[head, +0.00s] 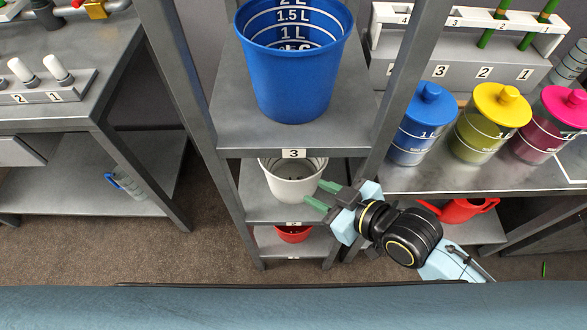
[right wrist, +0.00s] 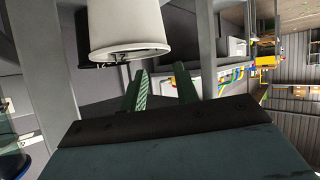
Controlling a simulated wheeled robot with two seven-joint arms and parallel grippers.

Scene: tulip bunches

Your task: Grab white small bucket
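The white small bucket (head: 285,189) stands upright on the middle shelf of the narrow rack, under the shelf with the large blue bucket. Its far part is hidden by that upper shelf. My right gripper (head: 319,194) is at the bucket's right front side, its green fingers spread and pointing at the bucket. In the right wrist view the white bucket (right wrist: 127,27) fills the upper left, and the open fingers (right wrist: 160,70) have nothing between them. I cannot tell whether a finger touches the bucket. My left gripper is not in view.
The blue bucket (head: 295,70) stands above, and a red bucket (head: 293,234) sits on the shelf below. A rack post (head: 400,85) rises close to my right gripper. A red watering can (head: 466,210) and lidded blue, yellow and pink containers are at right.

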